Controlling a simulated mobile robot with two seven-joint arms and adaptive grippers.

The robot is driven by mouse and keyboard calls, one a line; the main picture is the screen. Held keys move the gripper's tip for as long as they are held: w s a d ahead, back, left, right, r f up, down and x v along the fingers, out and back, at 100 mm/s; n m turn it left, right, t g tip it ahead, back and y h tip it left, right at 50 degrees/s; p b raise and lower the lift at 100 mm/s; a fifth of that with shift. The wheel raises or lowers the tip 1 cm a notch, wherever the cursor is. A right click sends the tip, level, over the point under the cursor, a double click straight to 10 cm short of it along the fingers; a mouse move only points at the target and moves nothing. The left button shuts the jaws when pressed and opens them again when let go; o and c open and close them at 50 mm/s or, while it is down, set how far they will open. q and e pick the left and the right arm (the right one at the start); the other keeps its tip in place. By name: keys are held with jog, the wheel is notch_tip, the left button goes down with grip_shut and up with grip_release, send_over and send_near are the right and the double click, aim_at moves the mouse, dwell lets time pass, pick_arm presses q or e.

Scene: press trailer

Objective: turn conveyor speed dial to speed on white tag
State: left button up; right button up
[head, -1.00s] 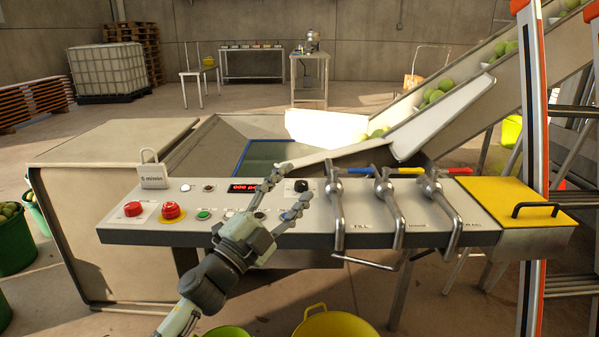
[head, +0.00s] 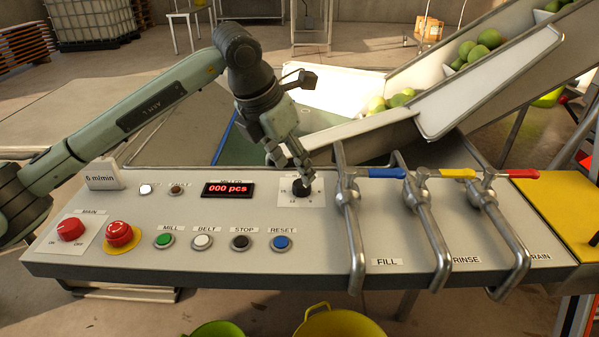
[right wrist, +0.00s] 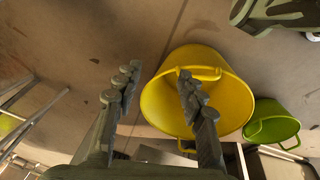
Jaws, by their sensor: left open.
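The speed dial (head: 301,188) is a black knob on a white scale plate, right of the red "000 pcs" display on the control panel. The white tag (head: 103,178) stands at the panel's back left edge and reads "6 m/min". My left gripper (head: 290,163) comes down from above and behind the dial, open. One finger is right at the dial and partly hides it and its scale. I cannot tell whether it touches, or where the knob points. My right gripper (right wrist: 158,85) shows only in the right wrist view, open and empty above the floor.
Red main switch (head: 70,230), emergency stop (head: 119,234) and several push buttons lie left of the dial. The fill lever (head: 348,220) stands close on its right, with two more levers beyond. The conveyor (head: 470,90) rises behind. A yellow bucket (head: 338,322) stands below the front edge.

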aim_at(300, 184)
pick_arm(q)
jog(key=x, duration=0.4)
jog(key=shift+d, duration=0.1)
jog(key=shift+w+d+f, duration=0.1)
jog(key=shift+f, duration=0.25)
pick_arm(e)
jog(key=shift+s+f, duration=0.15)
jog(key=shift+f, duration=0.45)
jog(key=shift+s+f, duration=0.15)
jog(key=shift+f, duration=0.45)
pick_arm(q)
jog(key=shift+c, duration=0.3)
pick_arm(e)
jog(key=shift+w+d, duration=0.1)
pick_arm(q)
jog(key=c, duration=1.1)
pick_arm(e)
jog(key=shift+d+r, duration=0.1)
jog(key=shift+d, duration=0.1)
